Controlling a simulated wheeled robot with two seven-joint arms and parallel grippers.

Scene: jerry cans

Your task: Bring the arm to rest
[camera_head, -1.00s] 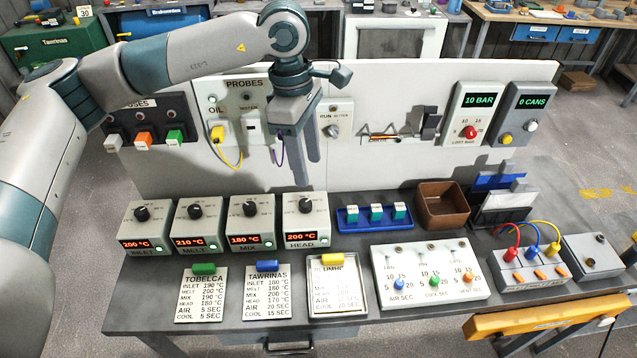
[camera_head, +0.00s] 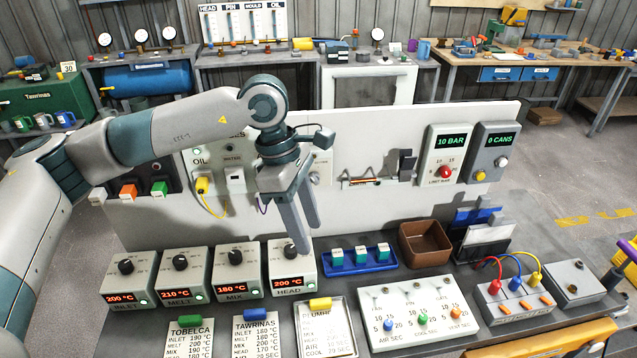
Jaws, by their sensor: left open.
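My left arm comes in from the left, and its gripper (camera_head: 306,238) hangs in front of the white upright panel (camera_head: 350,140). The fingers point down and are apart, with nothing between them. In the picture the fingertips overlap the top of the HEAD temperature box (camera_head: 292,268), which reads 200 °C; I cannot tell whether they touch it. The gripper covers part of the probes section of the panel, where a yellow plug (camera_head: 203,185) with its cable shows to the left. My right gripper is not in view.
The bench holds more temperature boxes, a blue tray (camera_head: 359,268) with teal-topped blocks, a brown bin (camera_head: 425,244), a timer box (camera_head: 420,315) and a box with coloured cables (camera_head: 515,295). Recipe cards lie at the front. Gauges reading 10 BAR (camera_head: 451,141) and 0 CANS (camera_head: 492,139) stand on the panel's right.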

